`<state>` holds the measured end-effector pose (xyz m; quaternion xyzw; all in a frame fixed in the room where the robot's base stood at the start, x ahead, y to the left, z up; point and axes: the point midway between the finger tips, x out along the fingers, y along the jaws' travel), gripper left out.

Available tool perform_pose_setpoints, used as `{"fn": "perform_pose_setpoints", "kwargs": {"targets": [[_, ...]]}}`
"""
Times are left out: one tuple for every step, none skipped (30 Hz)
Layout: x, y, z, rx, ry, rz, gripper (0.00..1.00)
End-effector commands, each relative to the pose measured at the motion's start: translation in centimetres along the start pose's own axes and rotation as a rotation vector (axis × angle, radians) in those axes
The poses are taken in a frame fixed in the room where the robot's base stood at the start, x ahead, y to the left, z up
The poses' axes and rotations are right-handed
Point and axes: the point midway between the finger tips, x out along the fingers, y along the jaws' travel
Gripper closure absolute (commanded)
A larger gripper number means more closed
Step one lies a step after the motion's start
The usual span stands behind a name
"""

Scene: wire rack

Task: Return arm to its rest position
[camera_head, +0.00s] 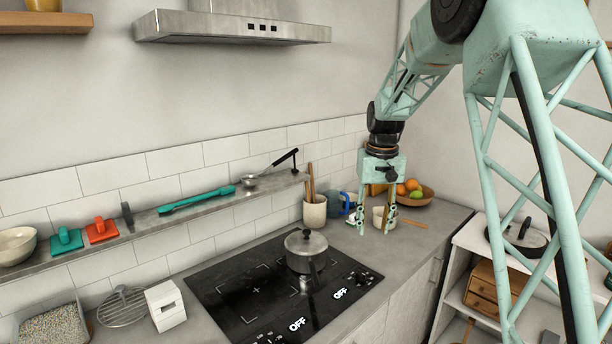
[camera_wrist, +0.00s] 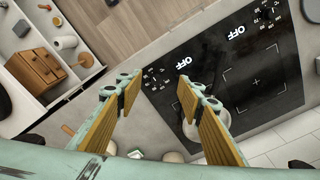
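My pale green gripper (camera_head: 376,230) hangs fingers-down from my arm over the right part of the counter, right of the pot. Its two fingers are apart with nothing held between them. The wrist view also shows the open gripper (camera_wrist: 154,84), with wooden-coloured finger pads and a clear gap. A round wire rack (camera_head: 122,306) lies on the counter at the lower left, beside a white box (camera_head: 165,304), far from my gripper.
A lidded pot (camera_head: 305,250) stands on the black cooktop (camera_head: 235,290). Mugs, a utensil crock (camera_head: 314,212) and a fruit bowl (camera_head: 414,198) stand near my gripper. A wall shelf (camera_head: 150,222) holds utensils. A white shelf unit (camera_head: 470,240) stands at the right.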

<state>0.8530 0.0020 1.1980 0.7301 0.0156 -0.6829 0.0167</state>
Motion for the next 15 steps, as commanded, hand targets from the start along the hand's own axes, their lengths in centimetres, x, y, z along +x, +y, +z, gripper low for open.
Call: {"fn": "perform_pose_setpoints", "kwargs": {"targets": [[-0.9,0.0,0.7,0.001,0.006,0.0,0.65],[-1.3,0.0,1.1,0.001,0.008,0.0,0.65],[-1.9,-0.1,1.6,0.002,0.012,0.001,0.65],[-2.3,-0.1,2.0,0.002,0.014,0.001,0.65],[-2.7,-0.1,2.4,0.002,0.016,0.001,0.65],[-3.3,-0.1,3.0,0.003,0.02,0.001,0.65],[-3.7,-0.1,3.4,0.003,0.022,0.001,0.65],[-4.1,-0.1,3.8,0.004,0.024,0.001,0.65],[-4.6,-0.2,4.4,0.004,0.027,0.001,0.65],[-5.0,-0.2,4.8,0.005,0.03,0.001,0.65],[-5.4,-0.2,5.2,0.005,0.032,0.001,0.65],[-5.9,-0.2,5.8,0.006,0.035,0.002,0.65],[-6.3,-0.2,6.2,0.006,0.037,0.002,0.65],[-6.7,-0.3,6.6,0.007,0.04,0.002,0.65],[-7.1,-0.3,7.2,0.007,0.043,0.002,0.65]]}}
